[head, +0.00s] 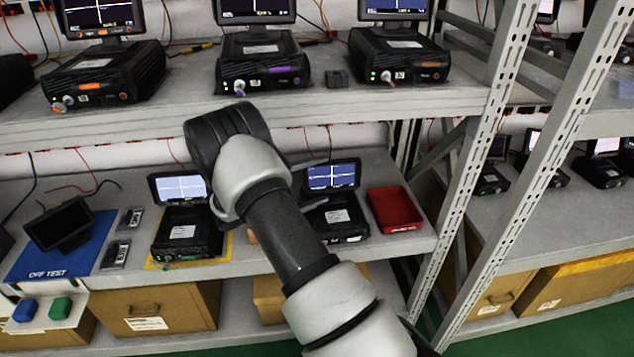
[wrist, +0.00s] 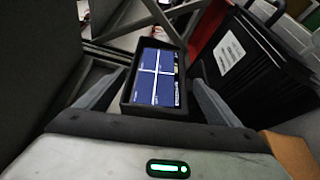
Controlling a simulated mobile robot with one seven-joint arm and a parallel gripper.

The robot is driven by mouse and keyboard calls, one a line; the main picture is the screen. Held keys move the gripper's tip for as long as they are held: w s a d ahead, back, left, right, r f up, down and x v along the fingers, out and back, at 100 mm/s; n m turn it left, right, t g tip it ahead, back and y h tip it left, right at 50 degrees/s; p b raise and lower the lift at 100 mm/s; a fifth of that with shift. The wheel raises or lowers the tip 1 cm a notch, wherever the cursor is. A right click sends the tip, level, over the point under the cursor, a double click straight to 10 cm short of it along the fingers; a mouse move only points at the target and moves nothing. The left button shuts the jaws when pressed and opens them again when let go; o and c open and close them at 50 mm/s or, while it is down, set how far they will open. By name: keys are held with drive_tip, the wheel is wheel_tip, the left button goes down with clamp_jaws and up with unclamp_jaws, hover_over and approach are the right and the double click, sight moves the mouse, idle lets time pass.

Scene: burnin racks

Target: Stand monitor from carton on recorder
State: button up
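A small black monitor (head: 332,176) with a lit blue screen stands on a black recorder (head: 345,229) on the lower shelf, right of my forearm. The wrist view shows a lit monitor (wrist: 156,76) between the two fingers of my gripper (wrist: 156,82), one finger close along each side. Whether the fingers press on it or stand slightly apart is too fine to tell. The recorder's ribbed black body (wrist: 250,62) with a white label lies to its right there. In the head view my arm hides most of my gripper. A small piece of a brown carton (head: 252,236) shows beside my forearm.
A red bin (head: 394,209) sits right of the recorder. Another recorder with a lit monitor (head: 180,188) stands left of my arm. A dark monitor (head: 60,224) rests on a blue OFF TEST mat (head: 38,264). The upper shelf (head: 180,103) overhangs; a rack post (head: 465,190) stands right.

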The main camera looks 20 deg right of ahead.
drive_tip(key=shift+o, duration=0.4)
drive_tip(key=shift+r, duration=0.1)
drive_tip(key=a, duration=0.4)
drive_tip(key=s+a+p, duration=0.1)
drive_tip(key=a, duration=0.3)
drive_tip(key=s+a+r, duration=0.1)
drive_tip(key=a, duration=0.2)
drive_tip(key=shift+a+r+p, duration=0.1)
drive_tip(key=shift+a+p, duration=0.2)
drive_tip(key=shift+a, duration=0.1)
